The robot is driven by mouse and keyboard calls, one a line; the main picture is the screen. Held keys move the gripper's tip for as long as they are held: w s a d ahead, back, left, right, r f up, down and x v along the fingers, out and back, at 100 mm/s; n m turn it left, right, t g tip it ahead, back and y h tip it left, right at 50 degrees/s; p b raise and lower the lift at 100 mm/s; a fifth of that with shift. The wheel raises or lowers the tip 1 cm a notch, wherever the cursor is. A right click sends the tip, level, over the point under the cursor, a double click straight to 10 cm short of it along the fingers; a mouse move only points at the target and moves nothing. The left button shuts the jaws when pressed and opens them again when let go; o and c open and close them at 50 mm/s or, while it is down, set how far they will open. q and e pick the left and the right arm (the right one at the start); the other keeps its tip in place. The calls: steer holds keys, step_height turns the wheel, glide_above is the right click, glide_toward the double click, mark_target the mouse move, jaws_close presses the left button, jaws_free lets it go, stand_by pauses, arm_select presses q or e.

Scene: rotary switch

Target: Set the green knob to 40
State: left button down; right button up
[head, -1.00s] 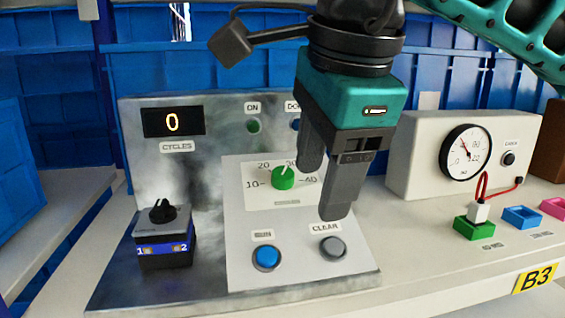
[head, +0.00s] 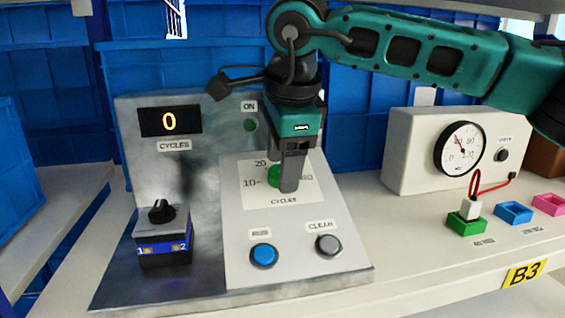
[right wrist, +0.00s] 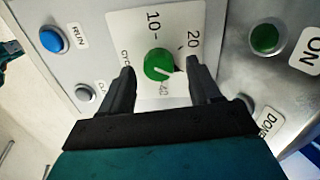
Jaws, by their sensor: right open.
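The green knob (head: 273,177) sits on a white dial plate marked 10, 20 and 40, on the sloped front of a grey panel. In the head view my right gripper (head: 286,186) hangs in front of the knob and hides most of it. In the right wrist view the knob (right wrist: 158,65) shows between the two open fingers, one on either side, with no clear contact. Its white pointer line faces between 20 and 40, where a finger covers the scale.
The CYCLES display (head: 170,121) reads 0. A blue button (head: 264,254) and a grey CLEAR button (head: 328,244) lie below the dial. A black rotary switch (head: 162,212) stands at left. A gauge box (head: 412,150) and coloured sockets (head: 514,213) are at right.

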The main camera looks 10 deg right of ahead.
steer(key=shift+w+f, duration=0.1)
steer(key=shift+f, duration=0.2)
arm_select(q)
steer(key=shift+w+r, duration=0.1)
steer(key=shift+r, duration=0.05)
steer(key=shift+r, duration=0.15)
arm_select(e)
steer(key=shift+c, duration=0.3)
steer(key=c, duration=1)
arm_select(q)
steer(key=shift+d+f, duration=0.1)
steer(key=shift+f, duration=0.1)
steer(key=shift+f, duration=0.1)
